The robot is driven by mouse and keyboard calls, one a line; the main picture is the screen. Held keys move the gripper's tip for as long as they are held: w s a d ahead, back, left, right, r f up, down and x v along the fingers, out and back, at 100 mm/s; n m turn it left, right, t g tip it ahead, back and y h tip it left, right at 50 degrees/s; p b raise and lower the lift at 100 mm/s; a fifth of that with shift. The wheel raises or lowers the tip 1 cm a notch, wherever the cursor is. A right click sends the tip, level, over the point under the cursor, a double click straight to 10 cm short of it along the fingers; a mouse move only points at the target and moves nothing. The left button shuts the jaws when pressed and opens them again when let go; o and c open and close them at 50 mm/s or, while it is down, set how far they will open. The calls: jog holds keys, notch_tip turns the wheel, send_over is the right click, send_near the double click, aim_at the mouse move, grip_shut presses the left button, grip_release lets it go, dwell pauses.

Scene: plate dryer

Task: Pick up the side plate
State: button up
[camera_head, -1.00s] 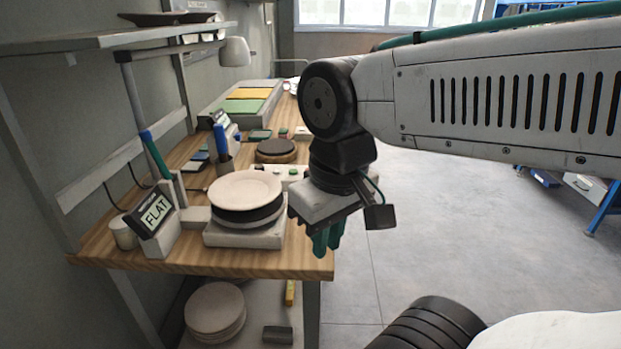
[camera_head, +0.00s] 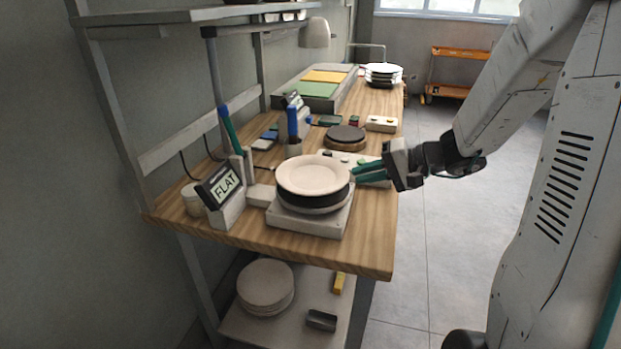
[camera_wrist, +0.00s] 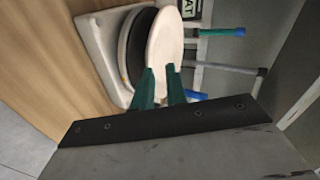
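The side plate (camera_head: 313,173), pale and pinkish, lies flat on top of a black round pad on a light square device. In the wrist view the plate (camera_wrist: 164,45) appears nearly edge-on, in front of the fingers. My gripper (camera_head: 354,173) reaches in level from the right, its green fingertips at the plate's right rim. In the wrist view the fingers (camera_wrist: 160,68) are apart, with the plate's rim seen between them. I cannot tell whether either finger touches the plate.
A display reading FLAT (camera_head: 225,185) stands left of the device (camera_head: 310,222). A dark round pad (camera_head: 345,134) and a control box (camera_head: 380,124) sit behind. A plate stack (camera_head: 266,283) is on the lower shelf. A lamp (camera_head: 316,34) hangs above.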

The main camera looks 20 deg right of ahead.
aim_at(346, 174)
jog(key=shift+m+t+h, duration=0.3)
jog(key=shift+m+t, duration=0.3)
jog(key=shift+t, duration=0.2)
jog(key=w+f, duration=0.1)
jog(key=w, duration=0.1)
jog(key=w+f, duration=0.2)
jog(key=w, duration=0.1)
jog(key=w+a+f, duration=0.1)
jog(key=w+f, duration=0.1)
jog(key=shift+w, duration=0.3)
jog(key=shift+r, duration=0.1)
jog(key=shift+c, duration=0.3)
grip_shut()
jog(key=shift+r, duration=0.1)
